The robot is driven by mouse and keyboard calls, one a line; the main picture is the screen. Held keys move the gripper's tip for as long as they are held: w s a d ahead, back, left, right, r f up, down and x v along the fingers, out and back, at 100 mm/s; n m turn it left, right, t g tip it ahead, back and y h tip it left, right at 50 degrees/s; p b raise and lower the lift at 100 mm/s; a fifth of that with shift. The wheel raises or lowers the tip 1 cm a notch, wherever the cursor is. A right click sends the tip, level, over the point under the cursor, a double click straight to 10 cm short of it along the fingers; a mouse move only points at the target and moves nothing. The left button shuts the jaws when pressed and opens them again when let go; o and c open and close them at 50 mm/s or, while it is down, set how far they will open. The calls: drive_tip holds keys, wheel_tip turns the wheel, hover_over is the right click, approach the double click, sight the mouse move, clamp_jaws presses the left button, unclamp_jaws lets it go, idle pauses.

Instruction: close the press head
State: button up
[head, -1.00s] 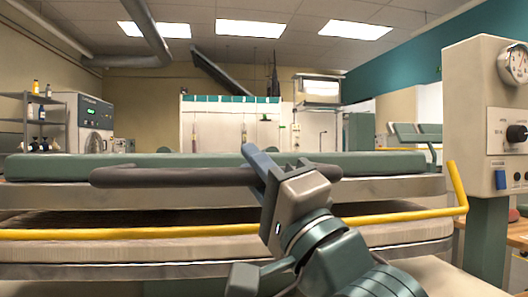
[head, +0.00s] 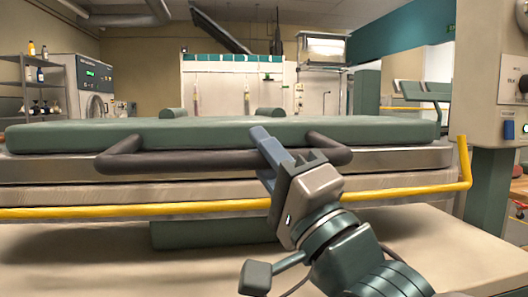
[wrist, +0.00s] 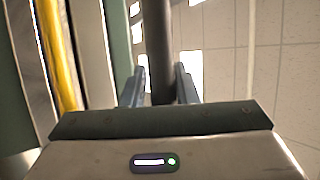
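The press head (head: 230,135) is a long green padded slab with a metal edge, lying level across the head view. Its dark bar handle (head: 200,160) sticks out in front. The pale lower pad (head: 120,192) lies directly beneath, with no clear gap visible between them. My gripper (head: 272,148) is at the right part of the handle. In the wrist view, the handle (wrist: 160,50) runs between the two fingers, close to both, and the gripper looks shut on it.
A yellow bar (head: 200,207) runs along the press front and bends up at the right. A control box (head: 505,90) on a green post stands at the right. Shelves (head: 35,90) and a washer (head: 90,90) are at the back left.

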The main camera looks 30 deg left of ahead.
drive_tip(key=shift+o, duration=1.1)
drive_tip(key=shift+s+d+f, duration=0.25)
drive_tip(key=shift+d, duration=0.2)
drive_tip(key=p+v, duration=0.2)
drive_tip(key=v, duration=1.1)
drive_tip(key=shift+a, duration=0.15)
